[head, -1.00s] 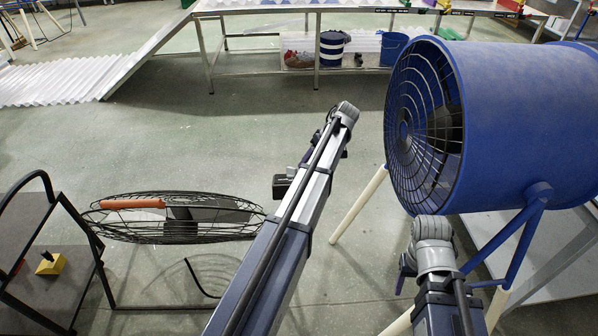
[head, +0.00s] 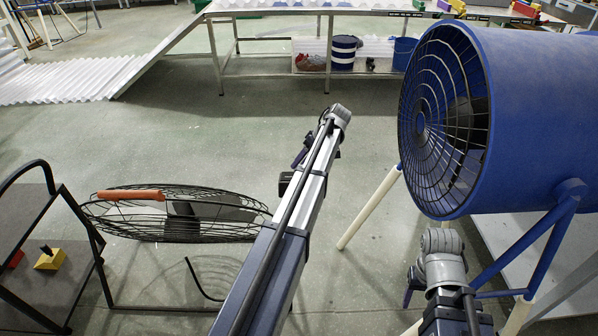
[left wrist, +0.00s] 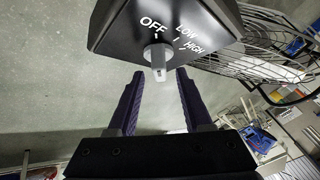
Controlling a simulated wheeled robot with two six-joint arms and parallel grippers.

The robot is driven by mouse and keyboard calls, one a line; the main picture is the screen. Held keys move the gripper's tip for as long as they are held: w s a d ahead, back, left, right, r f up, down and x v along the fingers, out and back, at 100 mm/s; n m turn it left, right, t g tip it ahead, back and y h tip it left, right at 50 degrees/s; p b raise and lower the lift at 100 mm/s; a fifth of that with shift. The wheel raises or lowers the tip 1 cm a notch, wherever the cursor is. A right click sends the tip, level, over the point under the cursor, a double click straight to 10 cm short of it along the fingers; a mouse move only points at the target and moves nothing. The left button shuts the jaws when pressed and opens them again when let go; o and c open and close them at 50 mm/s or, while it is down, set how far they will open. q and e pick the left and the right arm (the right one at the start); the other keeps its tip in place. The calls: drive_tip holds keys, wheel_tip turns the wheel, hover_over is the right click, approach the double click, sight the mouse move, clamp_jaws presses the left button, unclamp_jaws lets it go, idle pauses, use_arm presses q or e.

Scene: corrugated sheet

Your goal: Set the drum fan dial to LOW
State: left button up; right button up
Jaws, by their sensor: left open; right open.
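A black control box (left wrist: 165,22) marked OFF, LOW and HIGH fills the top of the left wrist view. Its grey knob (left wrist: 158,62) has its pointer toward the OFF mark. My left gripper (left wrist: 160,74) is open, with one dark purple finger on each side of the knob's front end; whether they touch it I cannot tell. In the head view my left gripper (head: 301,154) is small and partly behind my arm; the dial cannot be read there. A blue drum fan (head: 530,120) stands at the right. My right gripper (head: 412,282) is below it, mostly hidden, and looks empty.
A wire-cage fan (head: 150,226) with an orange handle stands at the left, beside a dark cart (head: 45,250) with a yellow block (head: 50,259). A long table (head: 270,13) stands at the back. Open floor (head: 200,130) lies between.

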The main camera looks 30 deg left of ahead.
use_arm(q)
drive_tip(key=shift+b+x, duration=0.45)
drive_tip(key=shift+x, duration=0.5)
clamp_jaws()
